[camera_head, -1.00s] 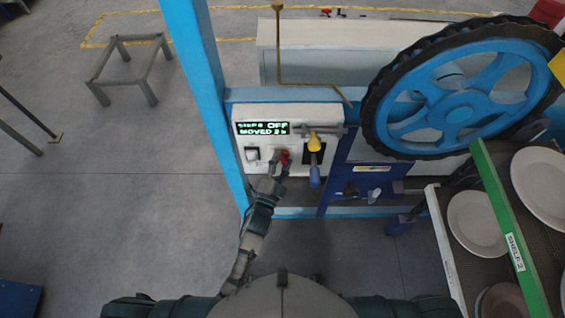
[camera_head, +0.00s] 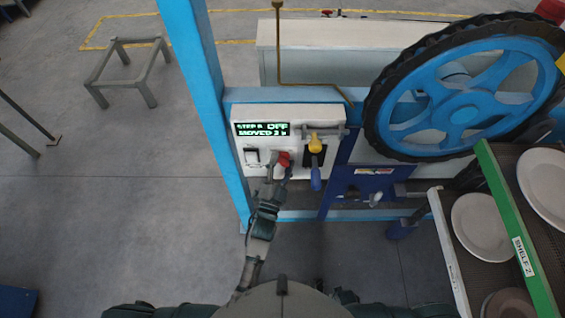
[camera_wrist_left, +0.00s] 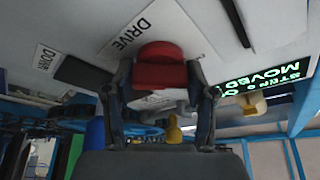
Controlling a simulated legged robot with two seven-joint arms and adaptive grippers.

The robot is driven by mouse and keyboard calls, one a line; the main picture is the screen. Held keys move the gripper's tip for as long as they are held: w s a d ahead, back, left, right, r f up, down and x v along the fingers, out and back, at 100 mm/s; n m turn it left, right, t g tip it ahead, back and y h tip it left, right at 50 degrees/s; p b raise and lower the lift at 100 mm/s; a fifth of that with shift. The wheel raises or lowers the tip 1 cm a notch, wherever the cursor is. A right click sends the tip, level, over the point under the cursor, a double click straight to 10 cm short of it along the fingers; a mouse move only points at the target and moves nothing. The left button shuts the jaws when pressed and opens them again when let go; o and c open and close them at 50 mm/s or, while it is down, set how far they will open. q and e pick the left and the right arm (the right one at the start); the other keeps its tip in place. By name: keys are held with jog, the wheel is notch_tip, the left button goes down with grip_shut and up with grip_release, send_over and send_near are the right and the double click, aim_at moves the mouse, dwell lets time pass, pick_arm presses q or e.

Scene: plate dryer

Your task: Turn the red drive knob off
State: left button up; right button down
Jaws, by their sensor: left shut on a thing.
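The red drive knob (camera_head: 283,158) sits on the front of the white control box (camera_head: 240,168). In the left wrist view the round knob (camera_wrist_left: 160,66) lies beside the DRIVE label (camera_wrist_left: 132,32). My left gripper (camera_head: 279,163) reaches up to the box and is shut on the knob, one finger on each side of it in the left wrist view. The lit display (camera_head: 262,129) above the knob appears to read STEP, OFF and MOVED; its digits are blurred. My right gripper is not in view.
A yellow-and-blue handle (camera_head: 315,146) is just right of the knob. A white switch (camera_head: 252,156) is to its left. A large blue wheel (camera_head: 463,114) and a green-edged plate shelf (camera_head: 512,232) stand at right. The floor at left is mostly open.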

pick_arm(q)
jog(key=shift+f, duration=0.55)
jog(key=o, duration=1.1)
jog(key=shift+c, duration=0.2)
jog(key=shift+o, duration=0.5)
jog(key=shift+a+r, duration=0.1)
jog(key=shift+r, duration=0.15)
jog(key=v, duration=1.2)
